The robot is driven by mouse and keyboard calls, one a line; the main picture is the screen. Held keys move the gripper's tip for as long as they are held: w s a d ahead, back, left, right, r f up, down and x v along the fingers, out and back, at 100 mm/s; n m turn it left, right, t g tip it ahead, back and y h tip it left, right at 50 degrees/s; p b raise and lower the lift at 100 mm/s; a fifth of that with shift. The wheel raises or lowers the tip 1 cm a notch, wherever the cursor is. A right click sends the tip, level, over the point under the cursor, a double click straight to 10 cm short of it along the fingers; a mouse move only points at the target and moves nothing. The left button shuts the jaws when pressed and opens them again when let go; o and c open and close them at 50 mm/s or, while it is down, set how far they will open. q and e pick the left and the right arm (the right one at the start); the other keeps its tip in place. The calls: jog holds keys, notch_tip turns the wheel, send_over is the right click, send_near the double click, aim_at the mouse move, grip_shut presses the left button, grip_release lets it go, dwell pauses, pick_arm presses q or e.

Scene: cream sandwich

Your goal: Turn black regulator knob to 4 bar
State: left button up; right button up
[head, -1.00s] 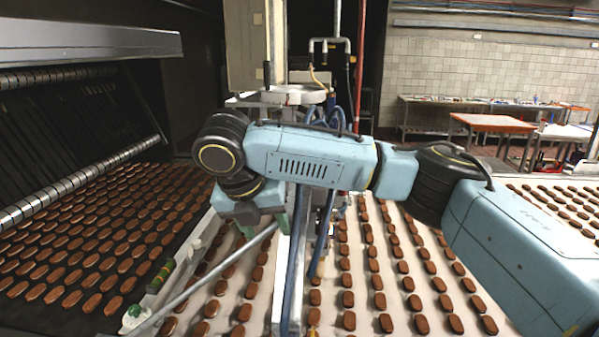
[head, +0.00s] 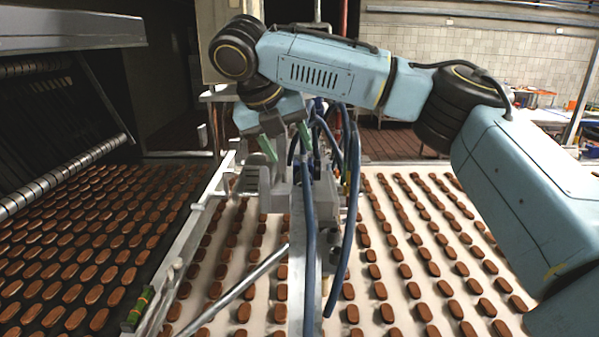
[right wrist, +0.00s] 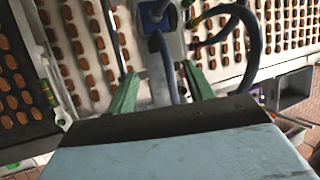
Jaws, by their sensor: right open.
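I cannot make out the black regulator knob in either view. My right gripper (head: 286,143) reaches in from the right in the head view, pointing down with its green fingers apart and nothing seen between them. It is above the grey metal machine head (head: 275,190) that stands over the conveyor. In the right wrist view, the open fingers (right wrist: 162,88) point towards a grey-and-blue unit (right wrist: 160,35) with hoses, and one hose runs between them. My left gripper is not in view.
Blue hoses (head: 308,240) hang down beside the machine head. Rows of brown biscuits lie on the white belt (head: 405,260) and on the dark belt at left. A thin metal rod (head: 235,293) slants across the white belt. A tiled wall (head: 480,50) stands behind.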

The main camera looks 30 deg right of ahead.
aim_at(301, 174)
jog(key=x, duration=0.4)
jog(key=shift+w, duration=0.25)
jog(key=x, duration=0.4)
jog(key=shift+w+d+f, duration=0.1)
jog(key=shift+d+f, duration=0.1)
jog(key=shift+f, duration=0.15)
jog(key=c, duration=1)
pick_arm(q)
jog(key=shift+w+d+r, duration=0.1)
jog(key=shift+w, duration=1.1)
pick_arm(e)
jog(key=shift+o, duration=0.2)
jog(key=shift+d, duration=0.1)
